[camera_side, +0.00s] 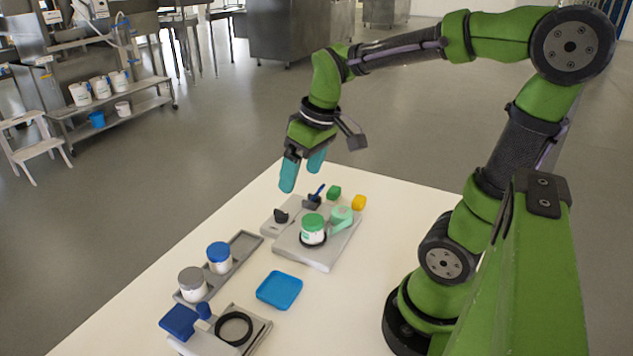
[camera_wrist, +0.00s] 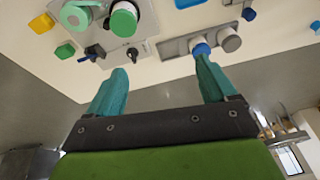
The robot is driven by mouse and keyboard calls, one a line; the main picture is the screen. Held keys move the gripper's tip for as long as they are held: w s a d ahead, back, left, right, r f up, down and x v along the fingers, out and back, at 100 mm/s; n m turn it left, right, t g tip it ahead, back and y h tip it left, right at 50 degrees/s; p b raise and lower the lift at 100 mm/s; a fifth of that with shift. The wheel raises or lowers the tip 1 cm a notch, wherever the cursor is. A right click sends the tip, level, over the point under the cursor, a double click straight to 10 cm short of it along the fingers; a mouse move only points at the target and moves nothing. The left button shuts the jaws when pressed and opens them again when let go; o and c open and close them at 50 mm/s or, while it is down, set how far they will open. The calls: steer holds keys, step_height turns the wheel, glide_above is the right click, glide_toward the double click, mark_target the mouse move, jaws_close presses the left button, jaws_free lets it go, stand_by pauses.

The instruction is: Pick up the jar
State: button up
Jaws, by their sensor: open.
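A white jar with a green lid (camera_side: 313,230) stands upright in a dark ring on a grey plate in the side view; its green lid (camera_wrist: 124,20) shows in the wrist view. A jar with a blue lid (camera_side: 219,257) and a jar with a grey lid (camera_side: 192,284) stand on a long grey tray (camera_side: 243,244); their blue lid (camera_wrist: 201,49) and grey lid (camera_wrist: 229,40) show in the wrist view. My gripper (camera_side: 302,176) has teal fingers, is open and empty, and hangs above and behind the grey plate, apart from all jars.
A mint-green scoop-like part (camera_side: 341,216), a green block (camera_side: 334,192) and a yellow block (camera_side: 358,202) are near the green-lidded jar. A blue square dish (camera_side: 279,290) lies in front. A grey holder with a black ring (camera_side: 234,328) is at the front edge. The table right of the dish is clear.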

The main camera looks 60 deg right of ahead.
mark_target(313, 219)
steer(key=d+n+g, duration=0.3)
steer(key=d+n, duration=0.2)
steer(key=n, duration=0.4)
steer(key=f, duration=1.6)
steer(key=shift+w+d+f, duration=0.3)
steer(key=shift+w, duration=0.05)
steer(key=shift+c, duration=0.3)
